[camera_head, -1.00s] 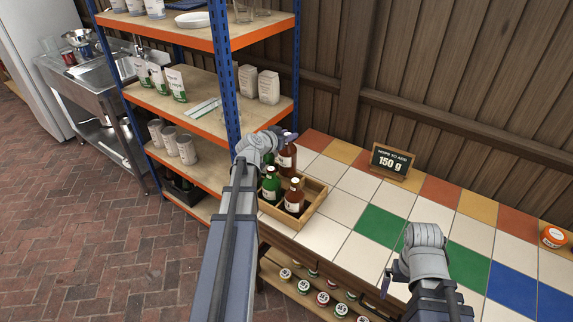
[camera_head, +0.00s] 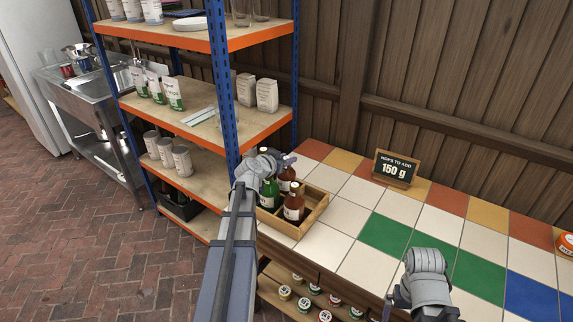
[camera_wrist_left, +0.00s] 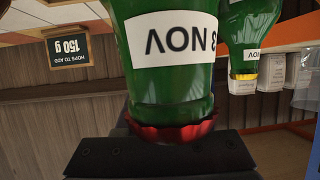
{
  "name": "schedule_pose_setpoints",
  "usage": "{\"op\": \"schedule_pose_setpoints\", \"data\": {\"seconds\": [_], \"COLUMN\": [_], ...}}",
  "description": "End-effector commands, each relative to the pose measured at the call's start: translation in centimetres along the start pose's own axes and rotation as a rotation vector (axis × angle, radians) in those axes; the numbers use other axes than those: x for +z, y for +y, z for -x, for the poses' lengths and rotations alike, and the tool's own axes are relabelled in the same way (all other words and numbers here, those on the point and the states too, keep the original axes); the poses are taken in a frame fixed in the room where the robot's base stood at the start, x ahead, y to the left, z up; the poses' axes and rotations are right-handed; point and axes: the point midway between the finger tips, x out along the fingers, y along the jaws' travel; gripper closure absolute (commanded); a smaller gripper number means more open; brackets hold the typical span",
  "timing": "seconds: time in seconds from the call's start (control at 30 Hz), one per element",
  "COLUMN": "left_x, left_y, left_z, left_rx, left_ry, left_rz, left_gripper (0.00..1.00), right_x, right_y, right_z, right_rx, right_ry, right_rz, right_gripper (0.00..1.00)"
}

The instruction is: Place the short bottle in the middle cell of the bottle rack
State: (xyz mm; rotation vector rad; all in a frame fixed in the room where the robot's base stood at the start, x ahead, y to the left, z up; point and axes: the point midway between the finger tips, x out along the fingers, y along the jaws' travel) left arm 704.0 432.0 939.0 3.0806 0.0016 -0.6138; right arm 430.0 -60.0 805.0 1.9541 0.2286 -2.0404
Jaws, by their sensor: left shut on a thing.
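A second brown bottle (camera_head: 293,207) stands in front and a green bottle (camera_head: 269,193) to the left.
The tiled table (camera_head: 340,243) is mostly clear right of the rack. A hops sign (camera_head: 396,169) stands at its back, and an orange-lidded tub (camera_head: 565,244) is at the right edge. A blue-posted shelf (camera_head: 222,90) stands close to the rack's left.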

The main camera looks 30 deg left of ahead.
Motion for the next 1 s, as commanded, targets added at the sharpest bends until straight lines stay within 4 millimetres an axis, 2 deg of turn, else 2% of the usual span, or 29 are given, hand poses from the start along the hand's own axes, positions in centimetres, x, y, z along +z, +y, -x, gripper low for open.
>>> {"op": "schedule_pose_setpoints", "data": {"seconds": [0.33,0.37,0.6,0.93,1.0], "left_x": [0.2,0.2,0.1,-0.3,-0.3], "left_y": [0.0,0.0,0.0,0.0,0.1], "left_z": [-0.1,-0.1,-0.1,0.1,1.1], "left_rx": [-0.001,0.000,0.000,0.000,-0.001], "left_ry": [0.001,0.000,0.000,0.000,0.000], "left_rz": [0.001,0.000,0.000,0.000,0.001], "left_gripper": [1.00,0.61,0.34,0.33,0.33], "right_x": [0.0,0.0,0.0,0.0,0.0], "right_y": [0.0,0.0,0.0,0.0,0.1], "right_z": [-0.3,-0.2,-0.1,0.3,0.7], "right_rx": [0.000,0.000,0.000,0.000,0.000], "right_ry": [0.000,0.000,0.000,0.000,0.000], "right_rz": [0.000,0.000,0.000,0.000,0.000], "right_gripper": [0.00,0.00,0.00,0.00,0.00]}}
